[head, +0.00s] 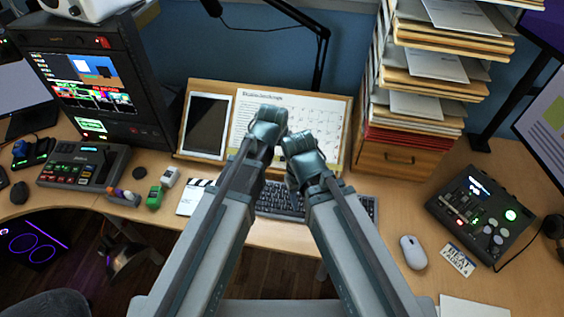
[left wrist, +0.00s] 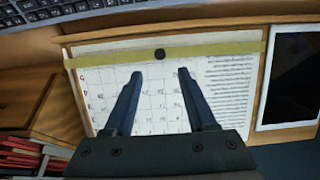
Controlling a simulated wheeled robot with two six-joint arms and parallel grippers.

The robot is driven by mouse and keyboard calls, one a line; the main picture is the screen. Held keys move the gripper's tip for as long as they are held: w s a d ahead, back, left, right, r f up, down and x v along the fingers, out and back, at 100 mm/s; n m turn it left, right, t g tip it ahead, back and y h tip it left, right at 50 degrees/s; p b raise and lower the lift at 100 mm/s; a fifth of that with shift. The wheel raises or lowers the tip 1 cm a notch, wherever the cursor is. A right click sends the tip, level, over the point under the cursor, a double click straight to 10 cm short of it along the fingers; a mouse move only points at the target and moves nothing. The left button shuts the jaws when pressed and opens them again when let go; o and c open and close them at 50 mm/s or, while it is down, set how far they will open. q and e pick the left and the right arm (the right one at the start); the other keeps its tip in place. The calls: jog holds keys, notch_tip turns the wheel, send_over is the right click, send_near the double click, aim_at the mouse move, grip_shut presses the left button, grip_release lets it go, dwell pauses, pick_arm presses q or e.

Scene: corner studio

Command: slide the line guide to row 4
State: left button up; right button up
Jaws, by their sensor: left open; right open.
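The line guide (left wrist: 220,50) is a yellow strip with a round black knob (left wrist: 160,54), lying across a printed sheet (left wrist: 230,95) with a grid and lines of text. The sheet rests on a tilted wooden stand (head: 187,92). In the left wrist view the guide is near the sheet's keyboard-side edge; its row numbers are too small to read. My left gripper (left wrist: 160,73) is open over the sheet, its tips just short of the knob, with nothing between them. My right gripper (head: 300,143) is beside it in the head view; its fingers are mostly hidden. My arms cover much of the sheet there.
A tablet (head: 207,126) leans beside the sheet on the stand. The keyboard (head: 285,202) lies in front, partly under my arms. A tall paper stack (head: 425,75) stands close on the right. A monitor rack (head: 95,85) stands left. The mouse (head: 413,252) and control panel (head: 482,215) are right.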

aim_at(282, 158)
pick_arm(q)
jog(key=b+x, duration=0.6)
jog(key=x, duration=0.2)
jog(key=shift+w+f+b, duration=0.1)
jog(key=shift+f+b, duration=0.25)
jog(key=shift+b, duration=0.05)
pick_arm(e)
notch_tip(282, 158, down, 8)
pick_arm(q)
jog(key=shift+r, duration=0.1)
jog(key=shift+c, duration=0.2)
grip_shut()
pick_arm(e)
jog(key=shift+r, duration=0.1)
